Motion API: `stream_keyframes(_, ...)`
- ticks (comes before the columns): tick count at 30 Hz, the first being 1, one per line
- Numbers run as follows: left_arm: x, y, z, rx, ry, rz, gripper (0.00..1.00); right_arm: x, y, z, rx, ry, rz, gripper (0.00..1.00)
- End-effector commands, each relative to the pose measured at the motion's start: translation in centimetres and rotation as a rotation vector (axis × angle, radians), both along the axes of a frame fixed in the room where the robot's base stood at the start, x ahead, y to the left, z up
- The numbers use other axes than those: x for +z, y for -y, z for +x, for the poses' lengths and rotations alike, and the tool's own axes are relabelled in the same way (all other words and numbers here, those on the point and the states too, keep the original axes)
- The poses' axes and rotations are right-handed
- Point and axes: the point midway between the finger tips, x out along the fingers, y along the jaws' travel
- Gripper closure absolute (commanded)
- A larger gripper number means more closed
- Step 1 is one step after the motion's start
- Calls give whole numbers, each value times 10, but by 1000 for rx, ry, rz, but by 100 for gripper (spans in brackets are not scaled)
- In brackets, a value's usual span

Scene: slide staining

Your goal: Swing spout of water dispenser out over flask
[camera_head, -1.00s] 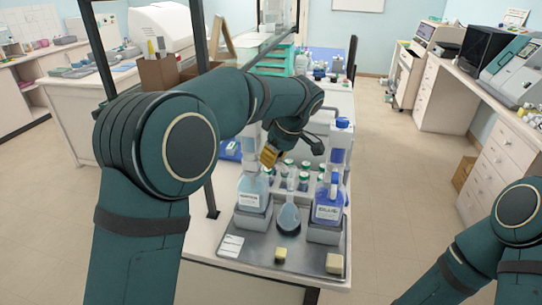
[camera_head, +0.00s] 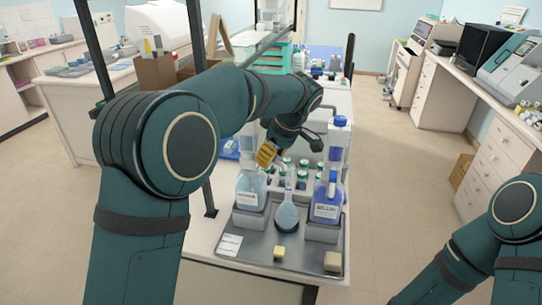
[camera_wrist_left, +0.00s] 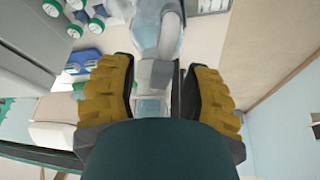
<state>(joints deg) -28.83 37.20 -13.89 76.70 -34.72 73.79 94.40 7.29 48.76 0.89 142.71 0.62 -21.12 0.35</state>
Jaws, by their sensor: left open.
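The water dispenser (camera_head: 250,192) is a clear bottle with a white label on a grey block, on the left of the tray. The flask (camera_head: 287,216), round and pale blue with a narrow neck, stands on the tray just right of it. My left gripper (camera_head: 266,154) is above the dispenser's top and hides part of it, including the spout. In the left wrist view my left gripper (camera_wrist_left: 158,88) is open, its yellow fingers either side of a grey part (camera_wrist_left: 153,73) under a clear bottle-like body. I cannot tell whether they touch it. My right gripper is out of view.
A second dispenser (camera_head: 327,203) with blue liquid stands right of the flask. Several green-capped bottles (camera_head: 303,171) stand behind. The grey tray (camera_head: 262,240) carries two small pale blocks at its front. A dark frame post (camera_head: 208,190) rises to the left.

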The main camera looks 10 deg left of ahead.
Motion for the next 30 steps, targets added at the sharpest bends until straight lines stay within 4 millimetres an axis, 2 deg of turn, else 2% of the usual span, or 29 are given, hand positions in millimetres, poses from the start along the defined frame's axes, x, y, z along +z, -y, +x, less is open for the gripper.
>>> stream_keyframes(12,71,28,-11,0,3,-1,52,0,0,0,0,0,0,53)
stream_keyframes(18,97,37,-15,0,1,0,52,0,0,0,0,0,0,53)
stream_keyframes(23,105,40,-17,1,0,0,52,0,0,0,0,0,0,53)
stream_keyframes(30,106,40,-18,1,-2,0,52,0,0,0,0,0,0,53)
